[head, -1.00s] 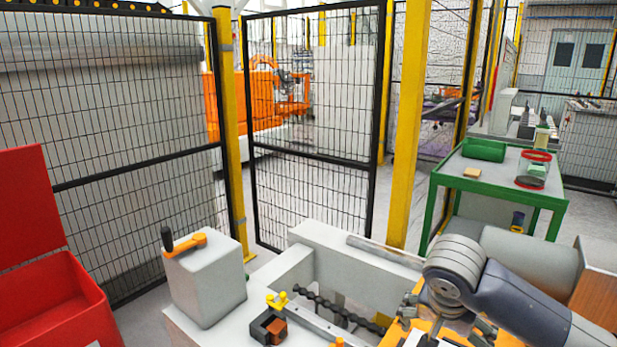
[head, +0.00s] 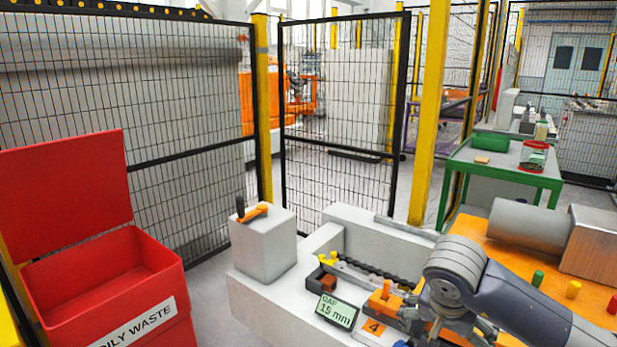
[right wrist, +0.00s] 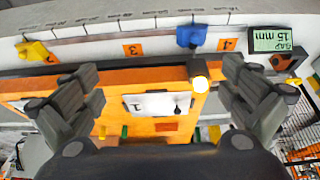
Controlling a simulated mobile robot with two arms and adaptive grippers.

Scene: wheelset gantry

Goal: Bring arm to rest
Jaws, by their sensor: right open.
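My right arm comes in from the lower right of the head view, over the gantry bench. Its gripper (head: 455,325) is partly cut off by the bottom edge there. I cannot tell whether the fingers touch anything. My left arm and gripper are not in view.
A gap display (head: 337,310) reading 15 mm stands on the white bench (head: 285,310). A grey block (head: 263,245) with an orange-and-black handle stands at its left end. A red oily-waste bin (head: 100,290) is at left. A green table (head: 500,170) and mesh fence (head: 340,110) stand behind.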

